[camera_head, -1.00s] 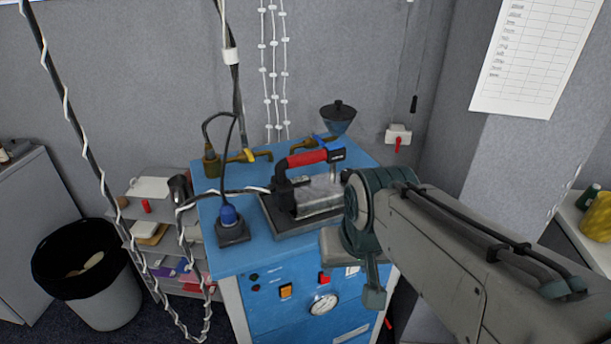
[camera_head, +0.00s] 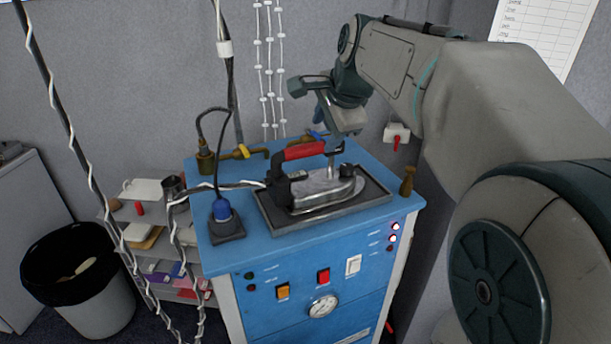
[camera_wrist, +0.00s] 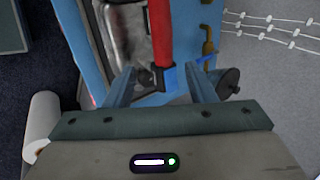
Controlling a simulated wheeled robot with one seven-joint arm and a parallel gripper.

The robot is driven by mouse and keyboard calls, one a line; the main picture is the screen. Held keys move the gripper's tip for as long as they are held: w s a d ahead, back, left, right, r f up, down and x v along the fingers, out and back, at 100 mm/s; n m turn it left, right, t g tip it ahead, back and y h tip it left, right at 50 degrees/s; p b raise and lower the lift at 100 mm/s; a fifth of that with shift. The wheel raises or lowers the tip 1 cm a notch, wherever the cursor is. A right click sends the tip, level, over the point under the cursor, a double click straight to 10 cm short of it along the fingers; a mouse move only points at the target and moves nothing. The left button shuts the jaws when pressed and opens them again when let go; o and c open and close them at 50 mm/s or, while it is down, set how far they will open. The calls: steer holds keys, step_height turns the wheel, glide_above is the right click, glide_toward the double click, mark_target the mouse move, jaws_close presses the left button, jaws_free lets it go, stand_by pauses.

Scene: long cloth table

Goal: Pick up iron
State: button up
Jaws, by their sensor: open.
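The iron (camera_head: 322,186) stands on a dark tray on top of a blue steam cabinet. It has a silver body, a black rear part and a red handle (camera_head: 304,151), with a cable leaving it to the left. My gripper (camera_head: 333,152) is above and behind the iron's front end, its fingers pointing down. In the wrist view the red handle (camera_wrist: 160,35) runs up and away between my two open fingers (camera_wrist: 160,90). The silver body (camera_wrist: 127,40) shows left of the handle. I cannot tell whether the fingers touch the handle.
The blue cabinet (camera_head: 300,270) has buttons and a gauge on its front. A blue plug (camera_head: 221,210) and brass valves (camera_head: 245,151) stand at its left and back. White-wrapped hoses hang at the left, near a bin (camera_head: 80,290) and a shelf. A wall is close behind.

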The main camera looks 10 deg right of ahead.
mark_target(315, 144)
steer(key=p+x, duration=0.1)
steer(key=x, duration=0.8)
steer(key=shift+w, duration=0.25)
steer(key=shift+c, duration=0.3)
steer(key=c, duration=1)
steer(key=shift+r, duration=0.2)
jaws_close()
